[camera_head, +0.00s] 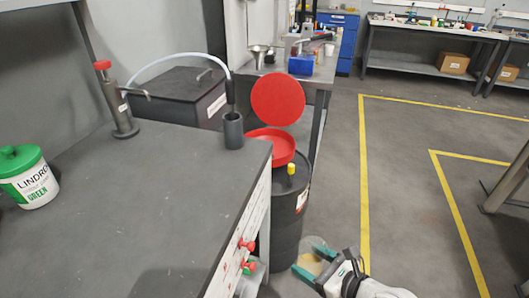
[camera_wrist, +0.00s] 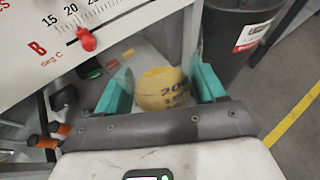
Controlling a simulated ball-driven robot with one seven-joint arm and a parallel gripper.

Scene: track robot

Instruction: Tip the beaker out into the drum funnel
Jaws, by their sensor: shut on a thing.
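The beaker (camera_head: 312,261) is clear, with yellowish contents, and sits between the teal fingers of my gripper (camera_head: 310,264), low beside the drum. In the wrist view the beaker (camera_wrist: 164,90) shows yellow with dark graduation marks, between both fingers (camera_wrist: 160,80). My gripper is shut on it. The drum funnel (camera_head: 276,145) is red, with its round lid (camera_head: 278,98) standing open behind it. It sits on top of the black drum (camera_head: 288,215), up and left of my gripper. The drum also shows in the wrist view (camera_wrist: 228,45). The funnel's inside is only partly visible.
A dark bench (camera_head: 150,205) fills the left, its front corner close to the drum. A green-lidded tub (camera_head: 30,182), a metal pump (camera_head: 116,100) and a dark cup (camera_head: 233,130) stand on it. A yellow cap (camera_head: 291,169) rises from the drum top. Open floor lies right.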

